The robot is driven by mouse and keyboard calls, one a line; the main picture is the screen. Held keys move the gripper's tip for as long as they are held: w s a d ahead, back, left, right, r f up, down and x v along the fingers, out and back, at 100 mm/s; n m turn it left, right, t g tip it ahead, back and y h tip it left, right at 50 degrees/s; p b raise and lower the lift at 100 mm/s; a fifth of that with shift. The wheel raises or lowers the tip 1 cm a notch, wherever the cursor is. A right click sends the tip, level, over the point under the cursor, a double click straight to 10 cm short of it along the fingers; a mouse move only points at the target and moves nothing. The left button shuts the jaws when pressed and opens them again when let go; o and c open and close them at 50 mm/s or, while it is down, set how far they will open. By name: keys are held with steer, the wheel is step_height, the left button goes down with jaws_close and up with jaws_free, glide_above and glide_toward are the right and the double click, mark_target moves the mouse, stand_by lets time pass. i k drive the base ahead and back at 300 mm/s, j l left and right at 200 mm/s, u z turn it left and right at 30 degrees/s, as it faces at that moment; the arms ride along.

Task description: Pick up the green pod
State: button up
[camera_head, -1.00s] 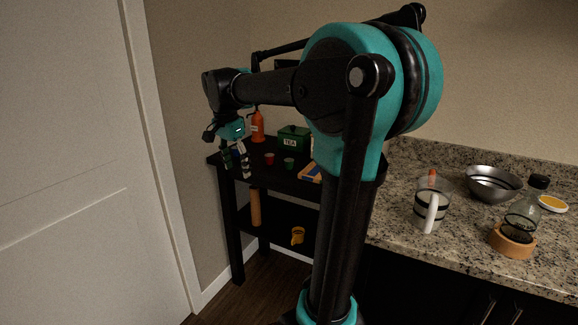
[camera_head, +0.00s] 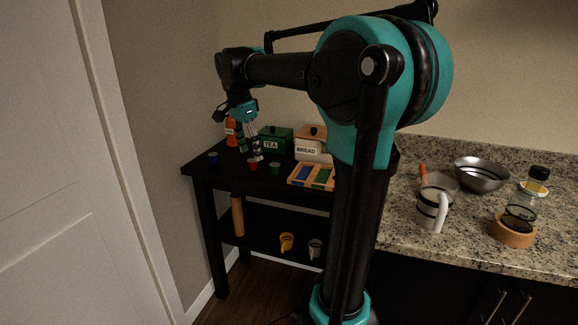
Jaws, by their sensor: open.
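A small green pod (camera_head: 275,169) stands on the top of the black shelf table (camera_head: 208,177), to the right of a red pod (camera_head: 252,164). A blue pod (camera_head: 213,157) stands farther left. My gripper (camera_head: 250,154) hangs pointing down over the table, its fingers apart and empty. In the picture its fingertips are close to the red pod and up and left of the green pod. I cannot tell how high they are above the table. The green pod is in plain view.
Behind stand an orange bottle (camera_head: 231,132), a green TEA box (camera_head: 276,140) and a BREAD box (camera_head: 313,150). A tray with coloured compartments (camera_head: 292,179) lies right of the pods. Mugs hang below (camera_head: 287,242). The granite counter (camera_head: 470,246) at right holds a mug, a bowl and a bottle.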

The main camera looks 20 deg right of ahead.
mark_target(275, 167)
steer(key=i+j+z, duration=0.6)
steer(key=j, duration=0.2)
steer(key=i+l, duration=0.05)
